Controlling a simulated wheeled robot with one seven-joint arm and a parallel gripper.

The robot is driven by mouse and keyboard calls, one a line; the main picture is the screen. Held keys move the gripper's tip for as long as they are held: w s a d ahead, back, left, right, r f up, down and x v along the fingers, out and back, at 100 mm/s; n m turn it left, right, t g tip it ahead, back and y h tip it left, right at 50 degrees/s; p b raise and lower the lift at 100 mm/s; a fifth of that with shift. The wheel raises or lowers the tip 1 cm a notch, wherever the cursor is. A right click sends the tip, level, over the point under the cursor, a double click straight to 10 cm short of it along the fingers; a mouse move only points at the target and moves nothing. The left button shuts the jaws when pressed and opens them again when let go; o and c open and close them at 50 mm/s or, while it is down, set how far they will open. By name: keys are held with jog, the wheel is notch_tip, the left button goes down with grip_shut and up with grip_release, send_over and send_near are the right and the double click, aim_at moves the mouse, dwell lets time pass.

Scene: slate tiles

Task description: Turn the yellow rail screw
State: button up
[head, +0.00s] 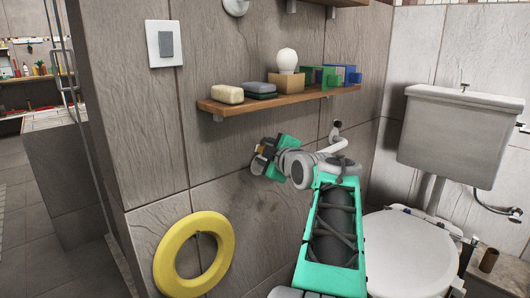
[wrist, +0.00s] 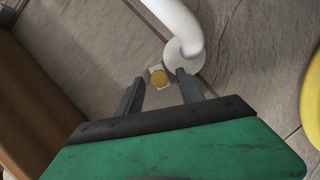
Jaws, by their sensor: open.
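In the head view my gripper (head: 261,158) is at the wall below the shelf, and I cannot make out the screw there.
A wooden shelf (head: 225,110) with soap, a sponge and several small items is just above my gripper. A yellow ring (head: 165,262) hangs on the wall below left. A toilet (head: 410,255) stands at right. A light switch (head: 165,44) is higher up.

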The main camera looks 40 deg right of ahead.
jog(key=p+v, duration=0.2)
jog(key=v, duration=0.5)
jog(key=shift+s, duration=0.4)
jog(key=shift+a, duration=0.15)
